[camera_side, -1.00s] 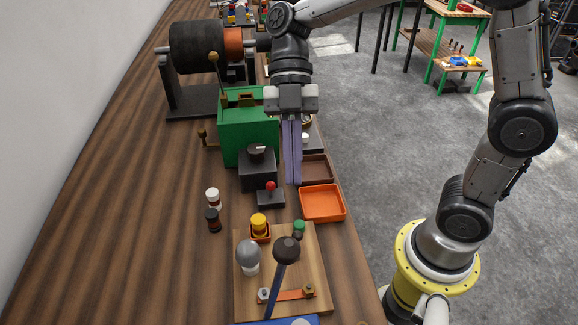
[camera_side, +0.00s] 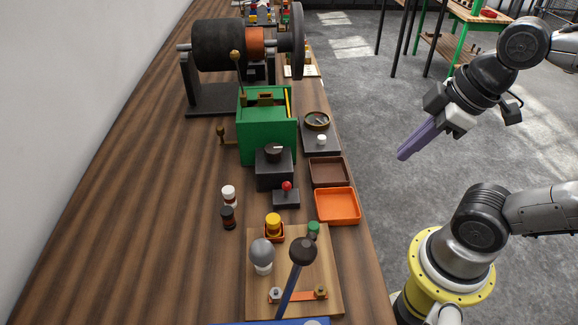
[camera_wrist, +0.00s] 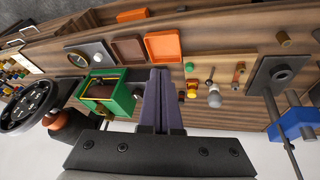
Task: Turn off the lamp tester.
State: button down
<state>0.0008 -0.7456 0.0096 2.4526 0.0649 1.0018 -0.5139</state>
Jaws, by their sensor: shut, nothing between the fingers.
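A wooden board (camera_side: 328,285) at the front of the bench looks like the lamp tester. It carries a grey bulb (camera_side: 262,250), a yellow cap in an orange square holder (camera_side: 273,226), a green knob (camera_side: 313,228) and a copper strip (camera_side: 300,296) between two posts. I cannot tell whether the bulb is lit. The bulb (camera_wrist: 214,100) and strip (camera_wrist: 238,73) also show in the wrist view. My gripper (camera_side: 403,156) has its purple fingers shut and empty, off the bench's right side and apart from the board. Its fingers (camera_wrist: 160,76) hide part of the bench in the wrist view.
A dark-knobbed lever (camera_side: 302,251) rises in front of the board. Behind the board are a red-knobbed switch box (camera_side: 286,198), orange tray (camera_side: 337,206), brown tray (camera_side: 328,172) and green box (camera_side: 266,133). The bench's left part is clear.

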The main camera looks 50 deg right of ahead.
jog(key=m, duration=0.1)
jog(key=d+m, duration=0.1)
jog(key=m, duration=0.1)
jog(key=w+m, duration=0.1)
jog(key=shift+d+f+m+t+h, duration=0.15)
jog(key=shift+f+m+t+h, duration=0.15)
jog(key=shift+f+t, duration=0.1)
jog(key=c, duration=1.5)
grip_release()
jog(key=shift+r+m, duration=0.1)
jog(key=shift+m, duration=0.2)
jog(key=shift+o, duration=1.3)
jog(key=shift+m, duration=0.3)
jog(key=o, duration=0.5)
jog(key=shift+w+a+r+m+g, duration=0.2)
jog(key=shift+a+r+m, duration=0.1)
jog(key=shift+r, duration=0.2)
jog(key=shift+w+a+r+m+g, duration=0.1)
jog(key=shift+w+a+r+m, duration=0.15)
jog(key=shift+r, duration=0.2)
jog(key=n+g, duration=0.4)
jog(key=g, duration=0.1)
send_over(312, 234)
notch_tip(312, 234, down, 2)
jog(key=shift+y, duration=0.4)
notch_tip(312, 234, down, 13)
jog(key=shift+f, duration=0.15)
